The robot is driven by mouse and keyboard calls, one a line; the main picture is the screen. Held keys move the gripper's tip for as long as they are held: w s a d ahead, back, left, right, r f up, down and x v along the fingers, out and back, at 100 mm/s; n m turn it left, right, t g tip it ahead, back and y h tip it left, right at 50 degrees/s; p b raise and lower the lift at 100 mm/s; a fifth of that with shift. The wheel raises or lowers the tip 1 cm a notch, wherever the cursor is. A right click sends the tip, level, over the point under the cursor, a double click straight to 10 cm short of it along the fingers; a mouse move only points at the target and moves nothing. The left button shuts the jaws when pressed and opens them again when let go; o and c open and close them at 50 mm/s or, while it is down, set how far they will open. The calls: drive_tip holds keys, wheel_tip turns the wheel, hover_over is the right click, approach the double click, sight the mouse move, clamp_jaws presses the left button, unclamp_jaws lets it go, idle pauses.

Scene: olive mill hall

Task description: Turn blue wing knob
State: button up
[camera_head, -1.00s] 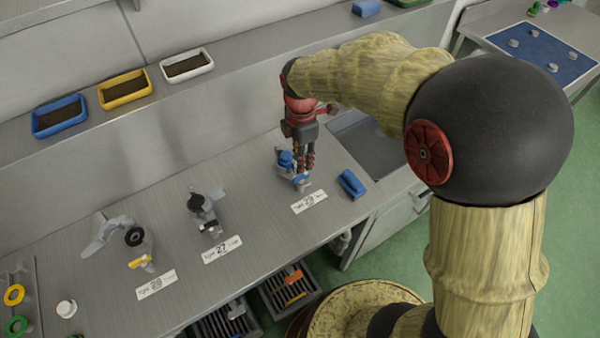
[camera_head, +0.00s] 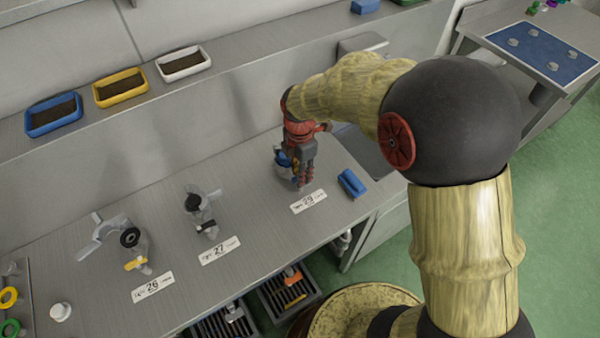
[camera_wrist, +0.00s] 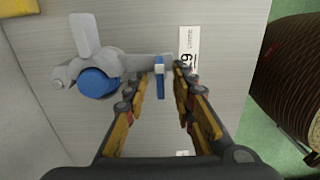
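The blue wing knob (camera_wrist: 160,82) shows in the wrist view as a narrow upright blue bar at the right end of a grey valve fitting (camera_wrist: 130,66). The fitting has a round blue cap (camera_wrist: 98,83) and a pale lever. My gripper (camera_wrist: 158,77) is open, with one finger on each side of the knob. A gap shows at both sides; contact is not visible. In the head view my gripper (camera_head: 302,184) is low at the fitting behind label 29 (camera_head: 308,202). It hides the knob there; only some blue of the cap shows.
A blue block (camera_head: 351,183) lies just right of my gripper. A sink (camera_head: 372,150) is beyond it. Fittings with a black knob (camera_head: 193,202) and a yellow knob (camera_head: 136,264) stand to the left. Open counter lies between the fittings.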

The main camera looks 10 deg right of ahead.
clamp_jaws()
idle(0.6)
